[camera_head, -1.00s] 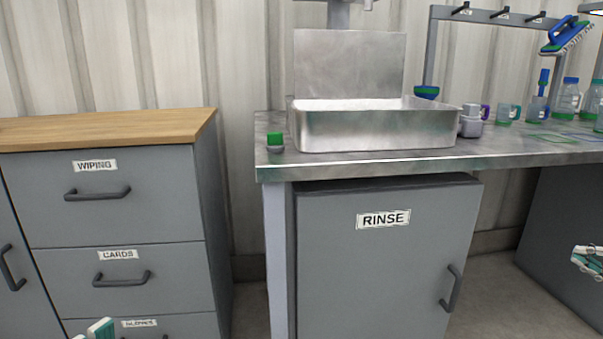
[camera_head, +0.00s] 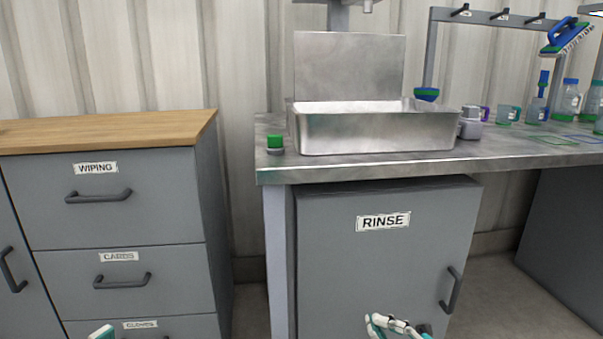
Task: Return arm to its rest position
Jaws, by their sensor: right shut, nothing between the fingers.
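My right gripper (camera_head: 394,324) shows at the bottom edge, right of centre, in front of the lower part of the RINSE cabinet door. Its white and teal fingers are shut with nothing between them. The rest of my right arm is mostly out of the picture. Only a teal and white tip of my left gripper (camera_head: 102,332) shows at the bottom left, in front of the lowest drawer. Whether it is open or shut is hidden.
The RINSE cabinet (camera_head: 375,265) stands under the steel counter (camera_head: 375,166) that holds a metal sink (camera_head: 380,133). A green-topped item (camera_head: 274,142) sits left of the sink. The drawer unit (camera_head: 120,215) is at the left. Floor shows at the right.

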